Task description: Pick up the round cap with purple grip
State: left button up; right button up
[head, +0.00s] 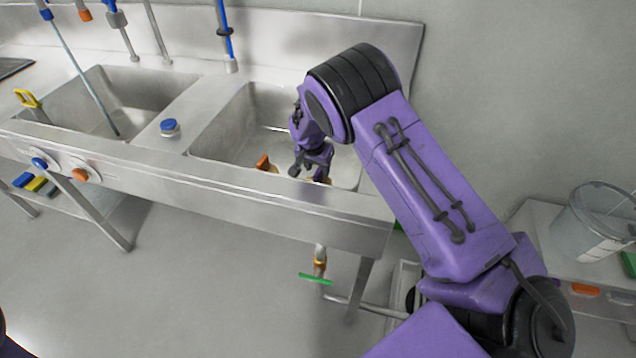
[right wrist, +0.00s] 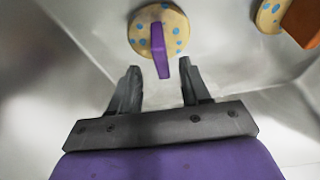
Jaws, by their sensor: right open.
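The round cap with purple grip (right wrist: 143,36) lies in the right sink basin. It is a pale yellow disc with blue spots and an upright purple bar (right wrist: 159,48). My right gripper (right wrist: 160,70) is open and empty, its two fingers pointing at the cap, with the bar's near end showing in the gap between the fingertips. I cannot tell whether they touch. In the head view my right gripper (head: 309,172) reaches down into the right basin and mostly hides the cap. My left gripper is not in view.
A similar spotted cap with an orange grip (right wrist: 303,22) lies beside it to the right in the wrist view; its orange grip also shows in the head view (head: 263,162). The basin walls and the sink's front rim (head: 250,187) surround the gripper. A blue-topped item (head: 170,127) stands on the divider.

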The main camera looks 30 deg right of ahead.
aim_at(318, 171)
jog(key=p+x, duration=0.1)
jog(key=x, duration=0.4)
jog(key=shift+w+f, duration=0.15)
jog(key=shift+f, duration=0.1)
jog(key=shift+r, duration=0.1)
grip_shut()
